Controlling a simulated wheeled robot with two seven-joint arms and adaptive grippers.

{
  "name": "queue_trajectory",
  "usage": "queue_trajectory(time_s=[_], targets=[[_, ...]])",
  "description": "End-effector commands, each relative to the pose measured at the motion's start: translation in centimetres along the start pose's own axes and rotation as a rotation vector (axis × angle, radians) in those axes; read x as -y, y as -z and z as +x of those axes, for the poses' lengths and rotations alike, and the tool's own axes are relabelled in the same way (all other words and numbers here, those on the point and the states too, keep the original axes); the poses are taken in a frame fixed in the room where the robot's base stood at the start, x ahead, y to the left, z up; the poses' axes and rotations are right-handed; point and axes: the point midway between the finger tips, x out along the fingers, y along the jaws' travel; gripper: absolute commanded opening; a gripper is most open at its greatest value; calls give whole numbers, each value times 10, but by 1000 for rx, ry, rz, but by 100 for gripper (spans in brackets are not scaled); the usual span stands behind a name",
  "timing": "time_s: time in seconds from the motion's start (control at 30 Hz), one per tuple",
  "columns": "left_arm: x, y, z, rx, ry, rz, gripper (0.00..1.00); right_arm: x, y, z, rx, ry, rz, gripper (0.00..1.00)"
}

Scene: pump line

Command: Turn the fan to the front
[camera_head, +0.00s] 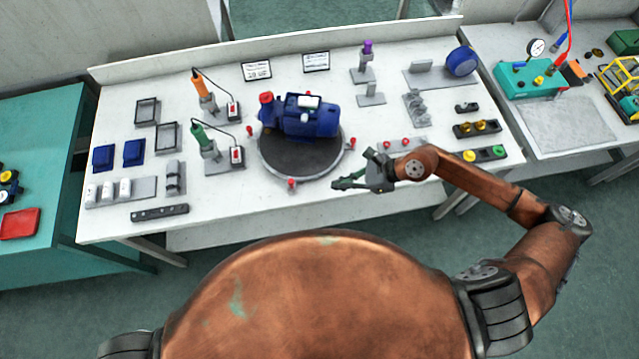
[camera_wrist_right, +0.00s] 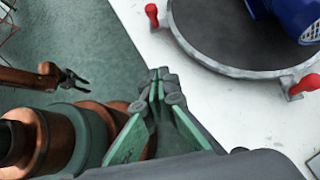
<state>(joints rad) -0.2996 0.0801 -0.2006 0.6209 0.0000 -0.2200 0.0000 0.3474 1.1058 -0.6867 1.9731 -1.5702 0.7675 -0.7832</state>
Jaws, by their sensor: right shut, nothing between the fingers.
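A blue pump with a motor (camera_head: 310,118) lies on a dark round turntable (camera_head: 290,160); its red cap (camera_head: 266,97) is at the left. Part of the blue motor housing, with fine ribs, shows in the right wrist view (camera_wrist_right: 295,15); I cannot clearly tell the fan. My left gripper (camera_wrist_right: 80,79) looks open, over the floor.
Left of the turntable stand an orange-handled tool (camera_head: 200,84) and a green-handled tool (camera_head: 199,135) in holders. Small fixtures (camera_head: 400,145) sit right of the turntable. The table's front strip (camera_head: 240,208) is clear.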

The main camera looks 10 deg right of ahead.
Motion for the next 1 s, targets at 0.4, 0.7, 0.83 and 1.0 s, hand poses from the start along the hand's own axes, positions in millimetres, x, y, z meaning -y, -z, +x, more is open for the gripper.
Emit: queue_trajectory(time_s=[0.4, 0.7, 0.83, 1.0], targets=[[0, 1, -3, -1, 0, 0, 34, -1, -4, 80, 9, -2, 5, 0], [0, 2, -9, -3, 0, -1, 34, -1, -26, 114, 9, -1, 4, 0], [0, 2, -10, -3, 0, -1, 34, -1, -30, 120, 7, 0, 4, 0], [0, 2, -10, -3, 0, -1, 34, -1, -30, 121, 7, 0, 5, 0]])
